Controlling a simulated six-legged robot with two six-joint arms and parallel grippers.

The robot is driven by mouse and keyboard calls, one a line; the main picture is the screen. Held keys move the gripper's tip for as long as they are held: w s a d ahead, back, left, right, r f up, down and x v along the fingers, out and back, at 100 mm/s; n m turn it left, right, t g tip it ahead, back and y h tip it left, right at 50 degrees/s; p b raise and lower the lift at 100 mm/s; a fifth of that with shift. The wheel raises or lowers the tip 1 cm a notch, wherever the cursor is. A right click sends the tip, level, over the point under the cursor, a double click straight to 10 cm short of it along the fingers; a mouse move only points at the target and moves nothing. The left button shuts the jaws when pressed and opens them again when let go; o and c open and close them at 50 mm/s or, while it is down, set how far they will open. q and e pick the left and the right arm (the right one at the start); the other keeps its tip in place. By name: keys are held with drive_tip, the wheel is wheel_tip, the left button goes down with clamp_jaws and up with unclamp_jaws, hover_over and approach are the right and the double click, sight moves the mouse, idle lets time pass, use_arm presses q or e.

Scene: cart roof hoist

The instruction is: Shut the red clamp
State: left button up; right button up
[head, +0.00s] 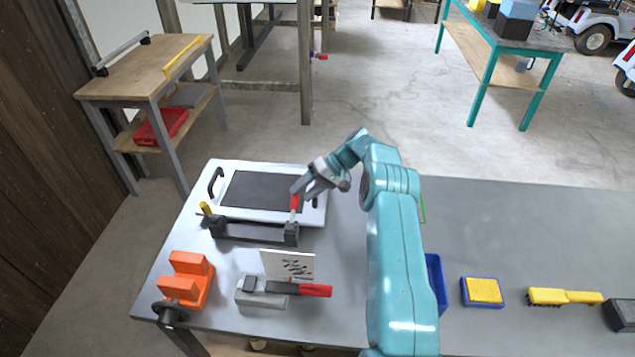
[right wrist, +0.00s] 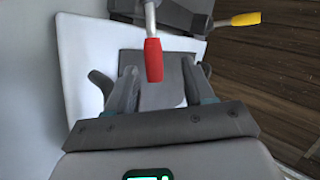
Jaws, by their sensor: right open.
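The red clamp is a lever with a red handle (head: 295,202) standing up at the right end of a dark grey fixture (head: 255,232). In the right wrist view the red handle (right wrist: 153,60) shows between my finger tips, on a light metal stem. My right gripper (head: 299,186) is at the top of this handle, coming from the right. Its two fingers (right wrist: 157,75) are spread, one each side of the handle, with gaps to both. Whether the handle lies fully between them in depth is unclear. My left gripper is in neither view.
A yellow-handled lever (head: 206,209) stands at the fixture's left end. A white panel with a dark pad (head: 262,190) lies behind. In front are a small white card (head: 288,264), a grey block with a red-handled tool (head: 262,292) and an orange block (head: 187,280).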

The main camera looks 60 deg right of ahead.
drive_tip(key=v, duration=0.7)
drive_tip(key=shift+s+r+b, duration=0.2)
drive_tip(key=shift+b, duration=0.2)
